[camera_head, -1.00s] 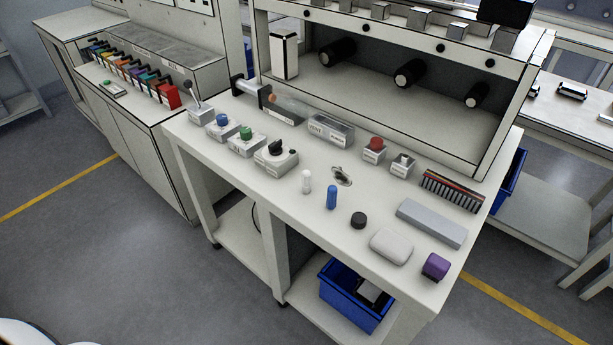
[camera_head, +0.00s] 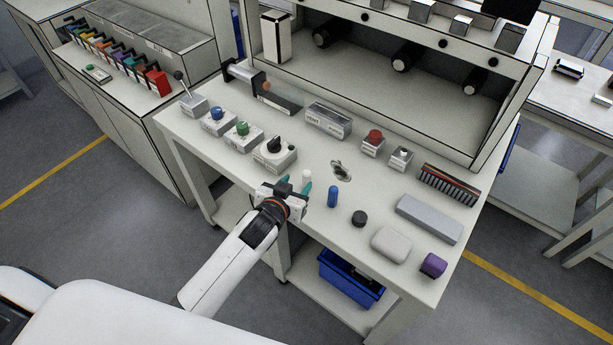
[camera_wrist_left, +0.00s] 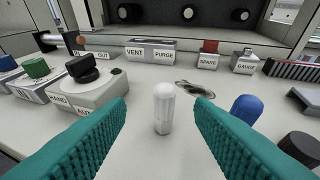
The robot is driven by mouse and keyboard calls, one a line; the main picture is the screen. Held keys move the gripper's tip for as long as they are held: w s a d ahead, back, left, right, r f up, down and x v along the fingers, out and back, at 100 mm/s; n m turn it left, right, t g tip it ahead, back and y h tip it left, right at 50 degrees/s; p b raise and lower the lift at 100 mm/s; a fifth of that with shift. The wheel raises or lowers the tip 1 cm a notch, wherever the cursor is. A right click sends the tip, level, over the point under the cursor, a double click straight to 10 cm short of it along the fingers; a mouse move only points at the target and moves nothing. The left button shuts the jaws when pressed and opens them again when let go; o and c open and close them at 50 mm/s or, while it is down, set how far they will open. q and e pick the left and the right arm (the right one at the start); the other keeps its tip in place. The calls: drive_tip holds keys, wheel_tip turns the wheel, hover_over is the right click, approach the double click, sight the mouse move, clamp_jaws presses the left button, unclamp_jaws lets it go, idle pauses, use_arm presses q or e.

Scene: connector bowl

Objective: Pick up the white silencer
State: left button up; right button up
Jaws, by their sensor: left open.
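The white silencer (camera_wrist_left: 164,108) stands upright on the workbench, centred between my left gripper's teal fingers in the left wrist view. It lies a little beyond the fingertips there, with nothing touching it. In the head view the silencer (camera_head: 306,178) is partly hidden behind my left gripper (camera_head: 295,187), which is open and empty at the bench's front edge. My right gripper is not in view.
A blue cylinder (camera_head: 333,196) and a black round cap (camera_head: 359,218) stand to the right of the silencer. A grey box with a black knob (camera_head: 275,153) is to its left. A small metal part (camera_head: 341,171) lies behind it.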

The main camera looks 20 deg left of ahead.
sight(304, 176)
use_arm(q)
drive_tip(key=x, duration=0.3)
drive_tip(key=shift+w+f, duration=0.15)
drive_tip(key=shift+w, duration=0.05)
drive_tip(key=shift+w+d+f+p, duration=0.1)
drive_tip(key=shift+w+d+p, duration=0.15)
drive_tip(key=shift+w, duration=0.3)
drive_tip(key=x, duration=0.4)
drive_tip(key=shift+f, duration=0.1)
